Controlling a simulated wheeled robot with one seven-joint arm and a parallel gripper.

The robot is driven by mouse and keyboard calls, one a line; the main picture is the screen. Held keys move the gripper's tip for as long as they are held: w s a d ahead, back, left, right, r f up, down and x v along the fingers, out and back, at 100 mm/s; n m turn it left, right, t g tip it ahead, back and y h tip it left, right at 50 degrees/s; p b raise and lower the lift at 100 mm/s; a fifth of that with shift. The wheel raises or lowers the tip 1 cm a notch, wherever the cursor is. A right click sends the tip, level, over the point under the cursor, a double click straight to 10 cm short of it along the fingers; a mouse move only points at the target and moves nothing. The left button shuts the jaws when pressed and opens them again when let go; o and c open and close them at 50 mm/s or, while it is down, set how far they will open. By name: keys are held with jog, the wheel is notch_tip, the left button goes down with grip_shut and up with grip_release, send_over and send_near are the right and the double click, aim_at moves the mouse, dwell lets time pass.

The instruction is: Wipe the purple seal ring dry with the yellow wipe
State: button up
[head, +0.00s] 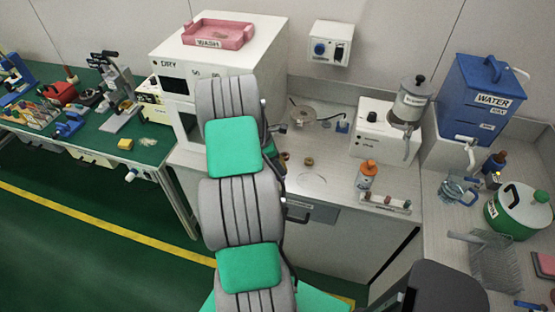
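I cannot make out a purple seal ring in the head view. A small yellow block (125,144) lies on the green bench at the left; I cannot tell whether it is the yellow wipe. Two small brownish round pieces, one of them a ring-like piece (308,161), lie on the grey counter just right of my arm. My grey and green arm rises through the middle of the view and covers part of the counter. My gripper is hidden behind it, so its fingers and anything in them do not show.
A white oven-like box (210,60) bears a pink WASH tray (218,34). An orange-capped bottle (366,176) stands on the counter (335,190). A blue WATER tank (485,95) and a green pot (515,212) stand at the right. Green floor is free at lower left.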

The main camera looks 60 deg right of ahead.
jog(key=shift+f+b, duration=1)
jog(key=shift+f, duration=1.6)
jog(key=shift+s+d, duration=0.7)
jog(key=shift+s, duration=0.05)
jog(key=shift+s+a, duration=0.1)
